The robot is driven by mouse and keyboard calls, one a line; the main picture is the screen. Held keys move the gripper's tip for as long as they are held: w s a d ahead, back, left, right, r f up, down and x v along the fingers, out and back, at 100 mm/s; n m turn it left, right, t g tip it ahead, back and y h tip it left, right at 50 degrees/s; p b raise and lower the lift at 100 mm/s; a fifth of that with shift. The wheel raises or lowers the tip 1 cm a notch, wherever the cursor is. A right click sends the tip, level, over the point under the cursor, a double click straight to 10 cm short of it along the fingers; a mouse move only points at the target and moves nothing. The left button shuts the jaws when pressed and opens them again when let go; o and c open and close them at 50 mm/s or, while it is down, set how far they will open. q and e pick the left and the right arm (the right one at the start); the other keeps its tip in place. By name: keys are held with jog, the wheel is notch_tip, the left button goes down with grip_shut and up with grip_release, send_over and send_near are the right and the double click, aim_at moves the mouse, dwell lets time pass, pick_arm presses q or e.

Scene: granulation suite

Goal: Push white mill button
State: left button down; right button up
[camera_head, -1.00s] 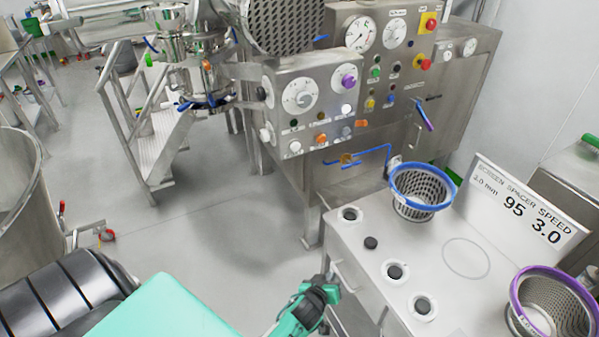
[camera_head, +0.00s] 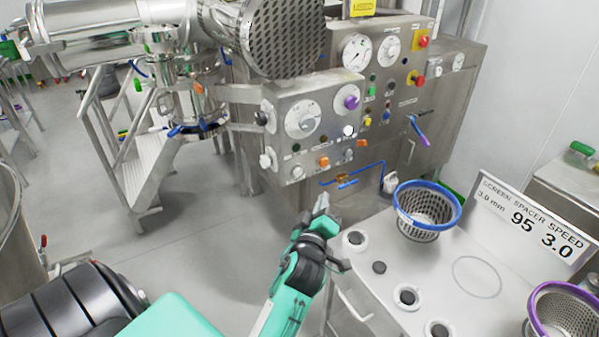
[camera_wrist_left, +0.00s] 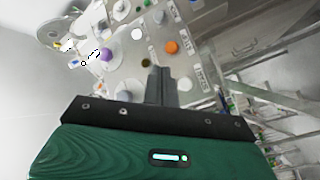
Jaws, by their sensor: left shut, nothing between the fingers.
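The white button (camera_head: 348,131) sits on the steel control panel (camera_head: 272,102), just below the purple knob (camera_head: 351,102). In the left wrist view a small white button (camera_wrist_left: 137,34) shows on the panel, right of the purple knob (camera_wrist_left: 107,54). My left gripper (camera_head: 322,203) is shut and empty. It points up toward the panel from below, apart from the button. Its closed fingers also show in the left wrist view (camera_wrist_left: 161,84), over the panel's lower part. My right gripper is not in view.
An orange button (camera_head: 324,162) and white knobs (camera_head: 297,172) share the panel. A bench with a blue-rimmed basket (camera_head: 428,215), a purple-rimmed basket (camera_head: 566,315) and a sign (camera_head: 530,220) stands at right.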

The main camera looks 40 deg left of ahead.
aim_at(298, 172)
pick_arm(q)
jog(key=w+a+p, duration=0.2)
jog(key=w+a, duration=0.1)
jog(key=a, duration=0.5)
jog(key=shift+w, duration=0.2)
jog(key=shift+a, duration=0.15)
dwell(2.1)
jog(key=shift+w+a, duration=0.15)
jog(key=shift+a, duration=0.15)
